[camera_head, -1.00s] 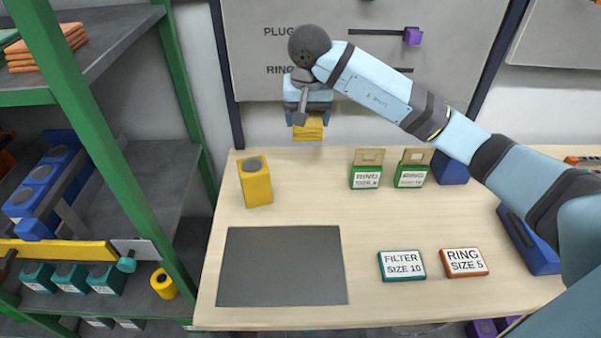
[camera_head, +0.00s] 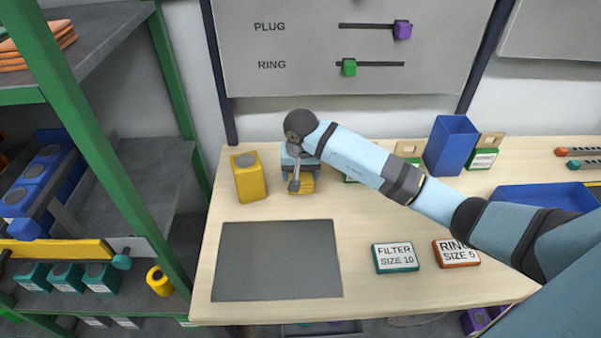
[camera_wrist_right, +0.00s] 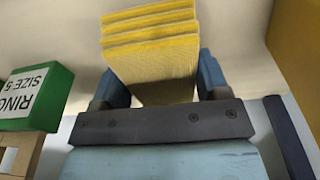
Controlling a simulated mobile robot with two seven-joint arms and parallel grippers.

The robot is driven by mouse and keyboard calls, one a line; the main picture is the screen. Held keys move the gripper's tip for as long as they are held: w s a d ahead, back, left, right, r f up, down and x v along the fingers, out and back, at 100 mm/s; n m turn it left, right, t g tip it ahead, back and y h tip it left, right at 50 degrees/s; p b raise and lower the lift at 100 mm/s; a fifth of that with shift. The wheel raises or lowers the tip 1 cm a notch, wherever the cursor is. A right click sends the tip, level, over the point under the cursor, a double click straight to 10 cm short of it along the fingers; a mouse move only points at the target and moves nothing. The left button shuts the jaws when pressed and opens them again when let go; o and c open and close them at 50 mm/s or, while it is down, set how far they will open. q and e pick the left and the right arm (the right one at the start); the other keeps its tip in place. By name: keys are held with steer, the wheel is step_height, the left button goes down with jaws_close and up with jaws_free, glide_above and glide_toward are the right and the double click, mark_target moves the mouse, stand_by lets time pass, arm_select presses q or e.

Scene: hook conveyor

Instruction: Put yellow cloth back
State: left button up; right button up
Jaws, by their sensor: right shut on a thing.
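The yellow cloth (camera_head: 301,186) is a folded, layered stack held in my right gripper (camera_head: 299,180), just above or at the table behind the dark grey mat. In the right wrist view the cloth (camera_wrist_right: 152,50) sits between the two blue fingers of the gripper (camera_wrist_right: 155,85), with its ridged folds showing. I cannot tell whether the cloth touches the table. My left gripper is not in view.
A yellow container (camera_head: 248,178) stands just left of the gripper. The dark mat (camera_head: 277,260) is bare. A filter box (camera_head: 395,258), a ring box (camera_head: 456,253), a blue bin (camera_head: 450,146) and a blue tray (camera_head: 540,196) lie to the right. Shelves (camera_head: 135,185) stand left.

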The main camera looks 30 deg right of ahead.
mark_target(301, 175)
steer(key=shift+f, duration=0.3)
steer(key=shift+f, duration=0.25)
steer(key=o, duration=0.9)
steer(key=shift+r, duration=0.1)
steer(key=shift+r, duration=0.1)
step_height(301, 175, up, 12)
steer(key=s, duration=0.1)
steer(key=shift+s+a, duration=0.3)
steer(key=shift+a, duration=0.05)
